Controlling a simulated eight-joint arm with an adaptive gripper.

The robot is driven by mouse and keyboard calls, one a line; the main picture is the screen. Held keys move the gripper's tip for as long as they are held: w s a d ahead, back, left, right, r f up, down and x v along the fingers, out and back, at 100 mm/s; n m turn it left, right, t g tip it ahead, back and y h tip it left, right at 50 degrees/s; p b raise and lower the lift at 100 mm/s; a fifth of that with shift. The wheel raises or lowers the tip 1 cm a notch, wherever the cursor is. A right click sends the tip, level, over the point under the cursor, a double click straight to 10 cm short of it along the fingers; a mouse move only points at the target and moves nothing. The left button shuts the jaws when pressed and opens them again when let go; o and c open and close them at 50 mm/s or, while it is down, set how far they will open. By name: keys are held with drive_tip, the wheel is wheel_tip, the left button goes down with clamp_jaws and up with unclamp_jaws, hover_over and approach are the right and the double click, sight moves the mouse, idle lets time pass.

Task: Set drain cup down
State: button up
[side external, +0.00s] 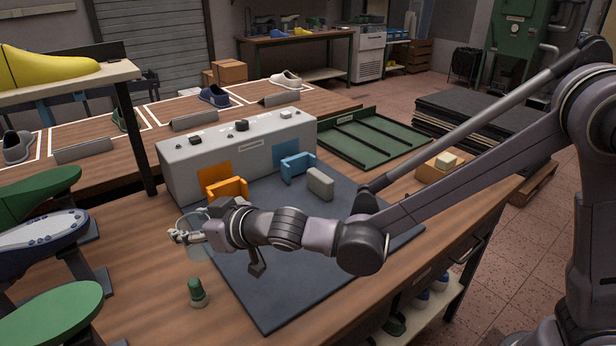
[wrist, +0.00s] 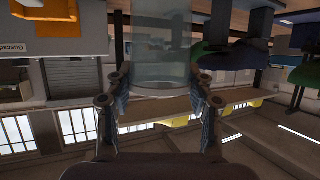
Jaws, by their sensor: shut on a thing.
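The drain cup (side external: 194,254) is a clear, see-through cup, held at the left end of my arm beside the grey box. It also shows in the wrist view (wrist: 160,45), at the top middle between the fingers. My gripper (side external: 184,236) is shut on the cup, with one finger on each side of it; the fingers also show in the wrist view (wrist: 160,88). The cup looks about upright near the left edge of the dark mat (side external: 275,300). I cannot tell how far its base is from the table, as the clear walls blend into the wood.
A small green-topped piece (side external: 197,293) stands on the wooden table (side external: 140,270) in front of the cup. The grey box (side external: 240,150) with orange (side external: 227,188) and blue (side external: 297,166) holders stands behind. Shoe lasts (side external: 45,240) crowd the left. The mat's front is clear.

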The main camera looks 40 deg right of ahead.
drive_tip(key=shift+s+a+f, duration=0.3)
drive_tip(key=shift+a+f, duration=1.45)
drive_tip(key=shift+a, duration=0.05)
drive_tip(key=shift+s+a+f, duration=0.3)
drive_tip(key=shift+a+f, duration=1.45)
drive_tip(key=shift+f, duration=0.05)
drive_tip(key=shift+s+a+f, duration=0.3)
drive_tip(key=shift+a+f, duration=1.45)
drive_tip(key=shift+a, duration=0.05)
drive_tip(key=o, duration=1.1)
drive_tip(key=shift+f, duration=0.1)
